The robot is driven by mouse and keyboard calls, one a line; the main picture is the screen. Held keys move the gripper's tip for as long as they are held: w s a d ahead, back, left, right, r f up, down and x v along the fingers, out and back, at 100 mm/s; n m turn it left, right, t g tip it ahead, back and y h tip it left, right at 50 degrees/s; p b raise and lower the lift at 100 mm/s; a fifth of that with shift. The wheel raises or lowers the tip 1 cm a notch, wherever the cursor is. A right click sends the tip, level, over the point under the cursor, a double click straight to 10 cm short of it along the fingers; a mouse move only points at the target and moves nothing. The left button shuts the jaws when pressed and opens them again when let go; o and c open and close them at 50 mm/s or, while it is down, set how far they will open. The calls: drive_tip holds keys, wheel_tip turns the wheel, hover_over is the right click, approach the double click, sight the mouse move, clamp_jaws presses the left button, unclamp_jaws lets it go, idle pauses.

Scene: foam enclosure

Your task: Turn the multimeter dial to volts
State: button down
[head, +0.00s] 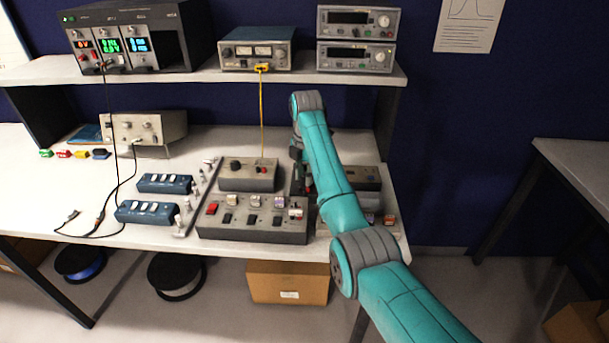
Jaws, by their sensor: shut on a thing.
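My teal arm reaches over the right part of the bench. My gripper (299,186) points down there, small and partly covered by the arm. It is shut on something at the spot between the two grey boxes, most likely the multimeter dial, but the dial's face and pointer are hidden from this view. A dark-topped instrument (363,178) stands just right of the gripper, partly behind the arm. I cannot tell whether it is the multimeter, and no dial setting is readable.
A grey control box (248,176) and a switch panel (252,232) stand left of the gripper. A yellow cable (262,115) hangs from a shelf meter (257,50). Blue switch boxes (165,184) and black leads lie further left. Small colored blocks sit near the right edge.

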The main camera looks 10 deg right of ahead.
drive_tip(key=m, duration=0.4)
drive_tip(key=shift+m, duration=2.1)
drive_tip(key=c, duration=0.9)
unclamp_jaws()
drive_tip(key=shift+o, duration=0.2)
